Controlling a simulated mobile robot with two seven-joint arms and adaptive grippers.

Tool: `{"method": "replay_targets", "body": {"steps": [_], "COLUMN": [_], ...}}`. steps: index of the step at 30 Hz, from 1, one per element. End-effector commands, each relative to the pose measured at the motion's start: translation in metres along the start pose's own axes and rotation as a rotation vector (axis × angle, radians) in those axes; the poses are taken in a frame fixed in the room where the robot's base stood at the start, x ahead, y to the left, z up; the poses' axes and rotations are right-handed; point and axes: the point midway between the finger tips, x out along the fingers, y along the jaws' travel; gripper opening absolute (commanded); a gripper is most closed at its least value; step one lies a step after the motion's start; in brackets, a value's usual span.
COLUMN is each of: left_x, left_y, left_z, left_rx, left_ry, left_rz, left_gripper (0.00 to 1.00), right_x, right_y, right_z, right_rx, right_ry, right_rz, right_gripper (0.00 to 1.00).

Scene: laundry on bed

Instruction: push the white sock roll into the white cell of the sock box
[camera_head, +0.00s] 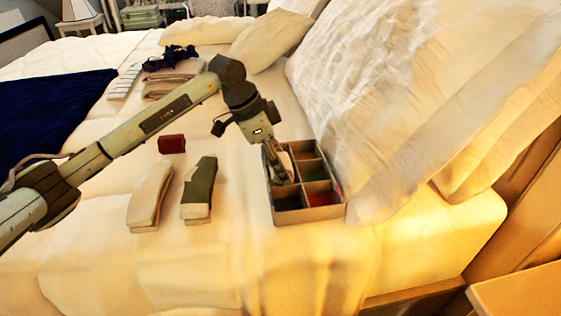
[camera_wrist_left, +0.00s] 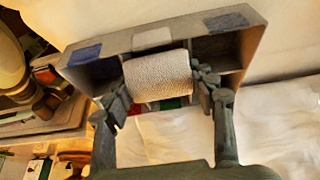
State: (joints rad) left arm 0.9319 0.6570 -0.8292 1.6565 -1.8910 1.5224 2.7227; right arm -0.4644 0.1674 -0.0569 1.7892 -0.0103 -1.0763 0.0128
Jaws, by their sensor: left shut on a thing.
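The sock box (camera_head: 312,215) is a cardboard tray with several cells, standing on the bed beside the large pillow. My left gripper (camera_head: 279,172) points down over its left column of cells. In the left wrist view, the left gripper (camera_wrist_left: 162,90) is shut on the white sock roll (camera_wrist_left: 160,78), with one finger on each end. The roll lies against the middle of the box (camera_wrist_left: 112,44), in line with a white patch (camera_wrist_left: 152,37) on its wall. How deep the roll sits in the cell is hidden. My right gripper is in neither view.
A dark red block (camera_head: 172,144), a cream folded sock (camera_head: 150,197) and an olive folded sock (camera_head: 199,190) lie left of the box. A big pillow (camera_head: 370,90) rises close behind it. Bare bedding lies in front. A navy blanket (camera_head: 50,110) covers the far left.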

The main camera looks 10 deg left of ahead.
Motion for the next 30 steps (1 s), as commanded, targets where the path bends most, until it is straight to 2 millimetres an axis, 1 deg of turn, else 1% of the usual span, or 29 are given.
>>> {"method": "replay_targets", "body": {"steps": [15, 23, 24, 30], "left_x": [-0.0021, -0.0015, -0.0015, -0.0016], "left_y": [-0.0002, -0.0003, -0.0003, -0.0002], "left_z": [-0.0008, -0.0006, -0.0006, -0.0006], "left_rx": [0.000, 0.000, 0.000, 0.000], "left_ry": [0.000, 0.000, 0.000, 0.000], "left_rz": [-0.001, -0.001, -0.001, -0.001], "left_gripper": [0.37, 0.37, 0.57, 0.80], "right_x": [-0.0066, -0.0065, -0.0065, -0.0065], "right_y": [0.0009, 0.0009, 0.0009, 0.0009], "right_z": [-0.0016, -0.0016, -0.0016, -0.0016], "right_rx": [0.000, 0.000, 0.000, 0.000], "right_ry": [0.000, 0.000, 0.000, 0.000], "right_rz": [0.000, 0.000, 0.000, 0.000], "right_gripper": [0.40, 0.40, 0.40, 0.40]}}
